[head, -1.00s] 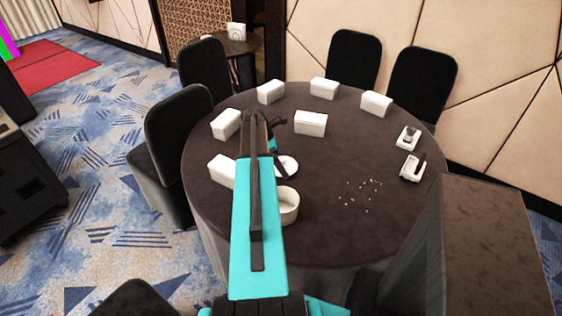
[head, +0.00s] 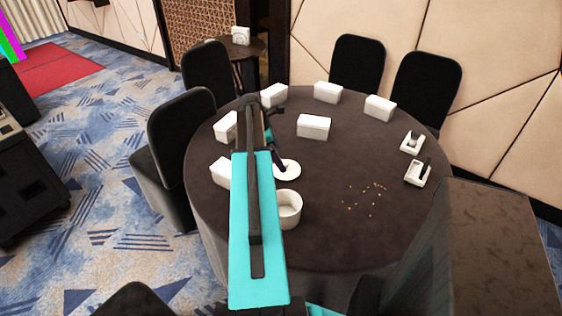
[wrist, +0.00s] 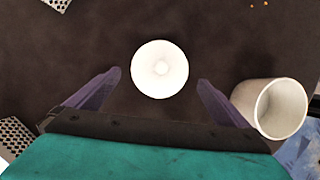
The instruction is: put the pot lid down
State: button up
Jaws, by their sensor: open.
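The white round pot lid (head: 290,171) lies on the dark round table, just behind the white open pot (head: 290,208). In the wrist view the lid (wrist: 160,69) shows as a disc with a small knob in its middle. My gripper (wrist: 160,80) is open, its two purple fingers apart on either side of the lid, with gaps showing between them and its rim. The pot (wrist: 280,108) is right of the right finger in the wrist view. In the head view my arm hides most of the gripper.
Several white boxes, one of them the middle box (head: 313,126), stand around the table (head: 345,235). Two small white holders (head: 417,173) are at the right, and crumbs (head: 365,199) lie right of the pot. Black chairs (head: 357,72) surround the table.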

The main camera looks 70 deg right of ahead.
jog(key=shift+b+v, duration=0.5)
jog(key=shift+v, duration=2.5)
jog(key=shift+a, duration=0.1)
